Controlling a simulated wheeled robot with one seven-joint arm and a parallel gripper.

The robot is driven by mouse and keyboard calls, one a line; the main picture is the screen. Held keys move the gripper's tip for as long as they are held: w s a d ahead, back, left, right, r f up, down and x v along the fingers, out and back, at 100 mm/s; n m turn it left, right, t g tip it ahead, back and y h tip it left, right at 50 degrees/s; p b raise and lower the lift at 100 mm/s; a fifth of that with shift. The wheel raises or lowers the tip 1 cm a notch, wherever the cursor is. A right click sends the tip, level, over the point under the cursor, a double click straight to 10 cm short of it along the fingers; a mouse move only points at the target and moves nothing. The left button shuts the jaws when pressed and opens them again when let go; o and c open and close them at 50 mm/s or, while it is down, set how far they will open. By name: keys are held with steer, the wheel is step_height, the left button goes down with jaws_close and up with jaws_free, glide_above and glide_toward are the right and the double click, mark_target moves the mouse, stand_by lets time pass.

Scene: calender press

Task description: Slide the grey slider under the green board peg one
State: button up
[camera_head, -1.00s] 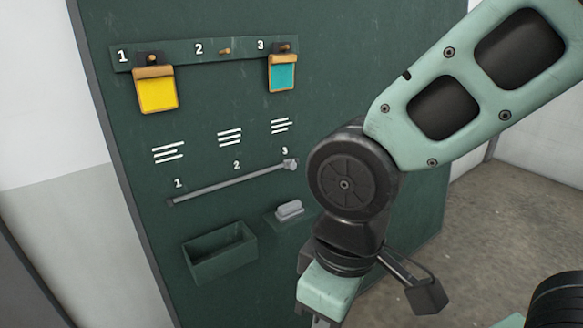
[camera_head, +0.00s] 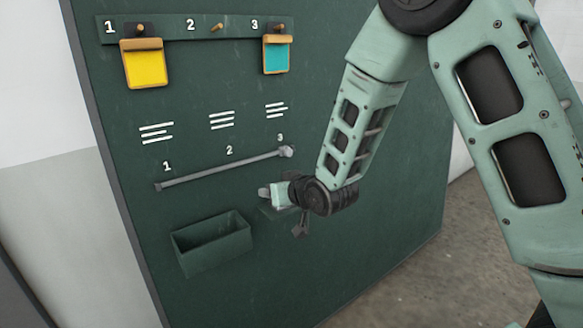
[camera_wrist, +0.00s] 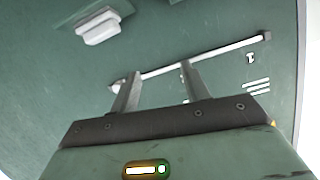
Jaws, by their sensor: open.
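The green board (camera_head: 330,80) has a peg strip at the top; peg one (camera_head: 140,30) holds a yellow tag (camera_head: 146,68). Below runs a grey rail (camera_head: 220,170) with marks 1, 2 and 3. The grey slider (camera_head: 287,151) is at its right end, by mark 3. In the wrist view the picture is turned about; the slider (camera_wrist: 114,87) is at the rail's left end, partly hidden by a finger. My gripper (camera_head: 264,192) is open and empty, below the slider in the head view. Its spread fingers (camera_wrist: 158,72) point toward the rail, apparently apart from the slider.
Peg two (camera_head: 217,27) is bare; peg three (camera_head: 280,28) holds a teal tag (camera_head: 276,55). A dark green open bin (camera_head: 212,245) sticks out below the rail. A pale block (camera_wrist: 103,28) sits on a small ledge near my gripper.

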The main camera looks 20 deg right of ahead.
steer(key=w+d+f+t+b, duration=0.3)
steer(key=w+d+f+t, duration=0.25)
steer(key=d, duration=0.35)
steer(key=n+t+y+b, duration=0.2)
steer(key=t+b, duration=0.1)
steer(key=t, duration=0.1)
glide_toward(290, 153)
steer(key=p+x, duration=0.1)
steer(key=x, duration=0.8)
